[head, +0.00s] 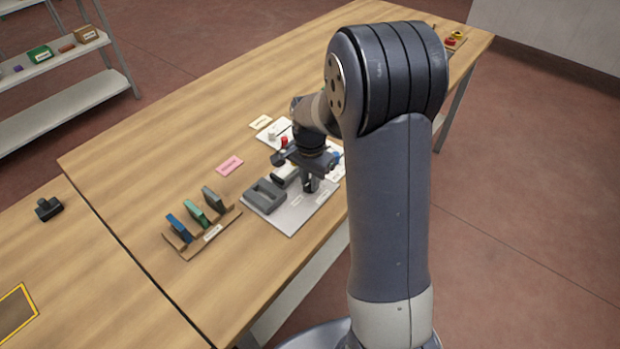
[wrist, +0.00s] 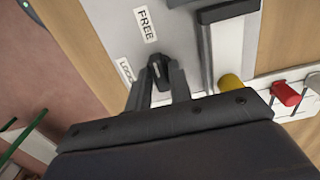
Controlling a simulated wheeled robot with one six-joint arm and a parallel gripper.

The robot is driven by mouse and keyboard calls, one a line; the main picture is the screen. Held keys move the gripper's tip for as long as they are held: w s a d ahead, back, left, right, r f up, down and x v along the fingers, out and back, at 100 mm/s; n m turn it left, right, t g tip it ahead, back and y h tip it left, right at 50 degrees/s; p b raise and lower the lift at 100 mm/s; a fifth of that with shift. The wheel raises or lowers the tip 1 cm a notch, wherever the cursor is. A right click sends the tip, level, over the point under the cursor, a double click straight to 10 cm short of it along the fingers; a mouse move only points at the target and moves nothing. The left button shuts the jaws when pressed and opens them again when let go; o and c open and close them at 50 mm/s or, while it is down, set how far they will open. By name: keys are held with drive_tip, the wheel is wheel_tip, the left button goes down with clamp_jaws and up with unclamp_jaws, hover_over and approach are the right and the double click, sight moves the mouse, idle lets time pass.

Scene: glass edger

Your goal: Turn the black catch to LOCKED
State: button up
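The black catch (wrist: 157,68) shows in the wrist view on a grey plate. It stands between the FREE label (wrist: 146,24) and the LOCKED label (wrist: 126,70). The narrow end of the catch points up in the picture, nearer FREE than LOCKED. My gripper (wrist: 160,80) has one finger on each side of the catch, close against it, and seems shut on it. The fingers hide its lower part. In the head view my gripper (head: 309,184) is down over the plate (head: 285,222), and the catch is too hidden to make out.
A grey block (head: 265,196) sits on the plate left of my gripper. A rack (head: 205,236) with several upright pieces stands further left. The table's left part is mostly clear.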

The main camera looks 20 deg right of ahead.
clamp_jaws()
drive_tip(key=shift+n, duration=0.3)
drive_tip(key=n, duration=0.3)
drive_tip(key=shift+n, duration=0.3)
drive_tip(key=n, duration=0.4)
drive_tip(key=shift+n, duration=0.3)
drive_tip(key=n, duration=0.4)
drive_tip(key=shift+b, duration=0.3)
drive_tip(key=n, duration=0.5)
